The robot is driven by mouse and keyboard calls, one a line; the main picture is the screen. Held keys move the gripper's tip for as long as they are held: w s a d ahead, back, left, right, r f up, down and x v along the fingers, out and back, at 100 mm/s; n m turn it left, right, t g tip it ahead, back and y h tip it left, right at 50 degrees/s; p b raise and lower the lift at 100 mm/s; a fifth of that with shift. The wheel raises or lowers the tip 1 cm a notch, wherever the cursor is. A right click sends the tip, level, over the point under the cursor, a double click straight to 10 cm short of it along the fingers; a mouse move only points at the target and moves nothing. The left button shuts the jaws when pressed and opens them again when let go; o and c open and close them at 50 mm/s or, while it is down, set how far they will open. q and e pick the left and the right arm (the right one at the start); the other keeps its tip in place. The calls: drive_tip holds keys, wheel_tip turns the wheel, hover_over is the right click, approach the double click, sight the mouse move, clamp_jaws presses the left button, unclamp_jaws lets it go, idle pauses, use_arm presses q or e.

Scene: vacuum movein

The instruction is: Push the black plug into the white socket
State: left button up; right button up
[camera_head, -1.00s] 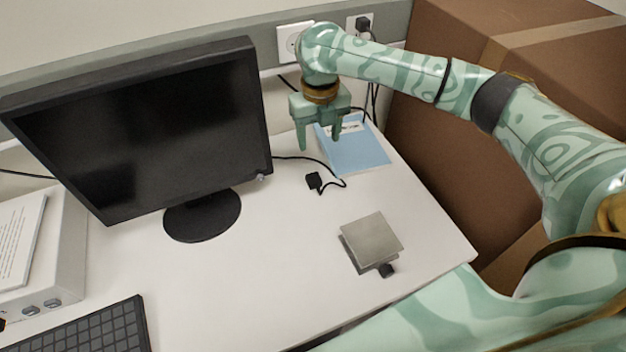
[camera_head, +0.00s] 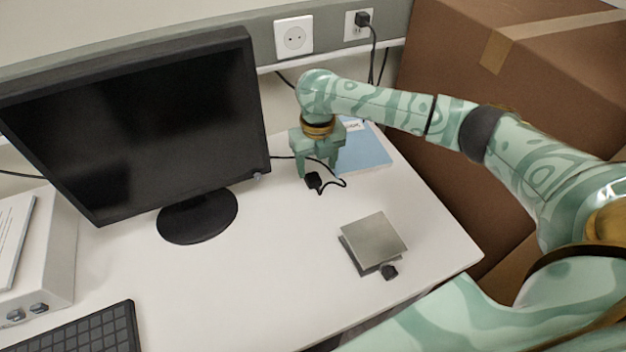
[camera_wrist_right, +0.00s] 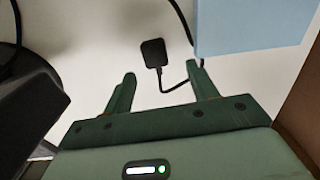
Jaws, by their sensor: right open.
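The black plug (camera_head: 313,180) lies on the white desk with its cable curling from it. My right gripper (camera_head: 317,173) is low over the desk, just behind the plug, with its fingers spread. In the right wrist view the plug (camera_wrist_right: 154,53) lies beyond and between the open fingertips of my right gripper (camera_wrist_right: 165,75), not held. The white socket (camera_head: 294,37) is on the grey wall strip, left of a second socket (camera_head: 360,25) with a black plug in it. The first socket is empty and fully visible. My left gripper is not in view.
A monitor (camera_head: 140,120) stands left of the plug. A blue booklet (camera_head: 365,152) lies right of my gripper. A grey square block (camera_head: 373,240) sits nearer the front edge. Large cardboard boxes (camera_head: 440,110) stand at the right. The desk's middle is clear.

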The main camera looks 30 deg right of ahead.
sight(314, 179)
drive_tip(key=f, duration=0.1)
drive_tip(key=f+b, duration=0.1)
drive_tip(key=f, duration=0.2)
drive_tip(key=shift+w+a+f, duration=0.25)
drive_tip(key=shift+f, duration=0.15)
drive_tip(key=shift+r, duration=0.1)
drive_tip(key=c, duration=1)
drive_tip(key=shift+r, duration=0.1)
